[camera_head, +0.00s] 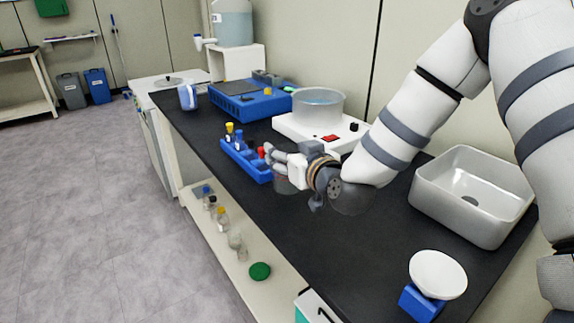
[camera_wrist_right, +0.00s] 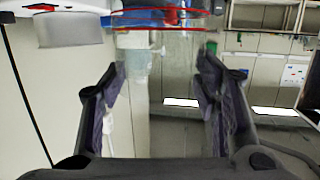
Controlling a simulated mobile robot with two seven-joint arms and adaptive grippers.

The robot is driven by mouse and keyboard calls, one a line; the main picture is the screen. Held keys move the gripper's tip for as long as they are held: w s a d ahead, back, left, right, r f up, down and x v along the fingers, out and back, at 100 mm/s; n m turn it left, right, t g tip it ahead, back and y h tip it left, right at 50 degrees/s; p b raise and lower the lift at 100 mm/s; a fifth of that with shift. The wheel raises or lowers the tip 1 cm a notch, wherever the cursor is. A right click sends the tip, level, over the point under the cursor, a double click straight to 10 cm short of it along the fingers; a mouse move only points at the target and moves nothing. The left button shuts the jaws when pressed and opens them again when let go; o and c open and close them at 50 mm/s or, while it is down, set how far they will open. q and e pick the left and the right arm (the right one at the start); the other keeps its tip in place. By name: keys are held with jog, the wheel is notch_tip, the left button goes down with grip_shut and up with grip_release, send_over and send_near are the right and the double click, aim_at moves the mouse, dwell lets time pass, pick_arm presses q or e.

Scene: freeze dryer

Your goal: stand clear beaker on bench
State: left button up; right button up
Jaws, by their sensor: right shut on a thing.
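My right gripper (camera_head: 276,160) is over the front part of the dark bench (camera_head: 300,225), beside the blue tube rack. It is shut on a clear beaker (camera_head: 284,184), which is see-through and hard to make out below the fingers. In the right wrist view, the beaker (camera_wrist_right: 165,45) shows faintly between the two fingers of my right gripper (camera_wrist_right: 163,72), with thin red lines around it. I cannot tell whether its base touches the bench. My left gripper is not in view.
The blue rack (camera_head: 240,160) with coloured-cap tubes is just left of the gripper. Behind it is a white hotplate (camera_head: 298,130) bearing a clear basin (camera_head: 318,106). A grey sink (camera_head: 440,205) and a white bowl (camera_head: 438,268) on a blue block are right. The front-centre bench is clear.

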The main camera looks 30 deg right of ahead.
jog(key=shift+w+d+f, duration=0.2)
jog(key=shift+f, duration=0.35)
jog(key=f, duration=0.2)
jog(key=f+b, duration=0.1)
jog(key=shift+w+d+f, duration=0.15)
jog(key=shift+d+f, duration=0.05)
jog(key=shift+f, duration=0.2)
jog(key=shift+r, duration=0.25)
jog(key=shift+f, duration=0.2)
jog(key=o, duration=1.7)
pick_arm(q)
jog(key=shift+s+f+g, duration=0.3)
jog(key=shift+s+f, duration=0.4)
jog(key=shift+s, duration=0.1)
pick_arm(e)
jog(key=shift+r, duration=0.1)
